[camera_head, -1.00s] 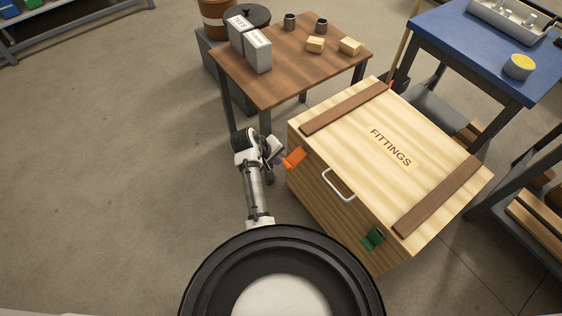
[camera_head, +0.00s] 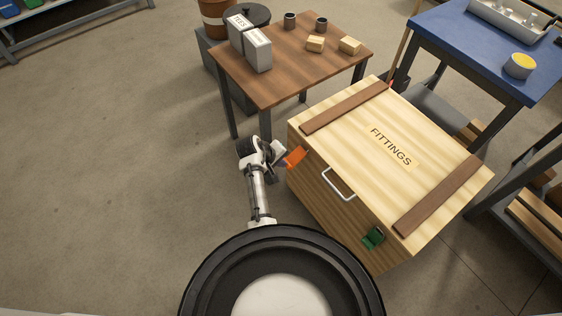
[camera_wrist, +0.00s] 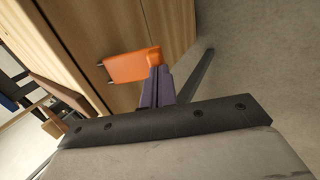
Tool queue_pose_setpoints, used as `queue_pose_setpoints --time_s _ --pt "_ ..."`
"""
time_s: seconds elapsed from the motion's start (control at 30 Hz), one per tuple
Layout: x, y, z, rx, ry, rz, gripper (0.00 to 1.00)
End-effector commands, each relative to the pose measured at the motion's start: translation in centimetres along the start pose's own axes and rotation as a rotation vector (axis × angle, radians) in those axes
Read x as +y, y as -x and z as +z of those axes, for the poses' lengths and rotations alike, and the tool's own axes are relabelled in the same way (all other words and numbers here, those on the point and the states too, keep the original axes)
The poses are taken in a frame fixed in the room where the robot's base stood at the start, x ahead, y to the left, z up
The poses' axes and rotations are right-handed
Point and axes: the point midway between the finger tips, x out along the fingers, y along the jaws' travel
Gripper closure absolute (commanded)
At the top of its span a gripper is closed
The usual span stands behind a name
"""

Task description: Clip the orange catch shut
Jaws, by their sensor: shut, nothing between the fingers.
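The orange catch (camera_head: 296,157) is on the front side of the wooden FITTINGS crate (camera_head: 345,130), near its left corner. In the head view it sticks out from the crate. In the wrist view the orange catch (camera_wrist: 133,66) lies against the wood, just beyond the fingers. My gripper (camera_head: 281,163) is right beside the catch, on its left. In the wrist view my gripper (camera_wrist: 158,78) shows its fingers together with nothing between them, the tips at the catch's edge. I cannot tell whether they touch it.
A green catch (camera_head: 373,238) and a white handle (camera_head: 338,185) are also on the crate's front. A brown table (camera_head: 290,75) with boxes and cups stands behind, and a blue table (camera_head: 470,50) at the right. The floor to the left is clear.

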Motion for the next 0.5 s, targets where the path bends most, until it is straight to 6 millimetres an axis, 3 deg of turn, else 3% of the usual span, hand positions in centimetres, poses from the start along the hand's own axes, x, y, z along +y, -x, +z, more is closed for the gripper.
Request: queue_pose_setpoints --time_s 0.5 --pt "-2.4 -4.4 0.0 0.001 0.005 0.403 1.00"
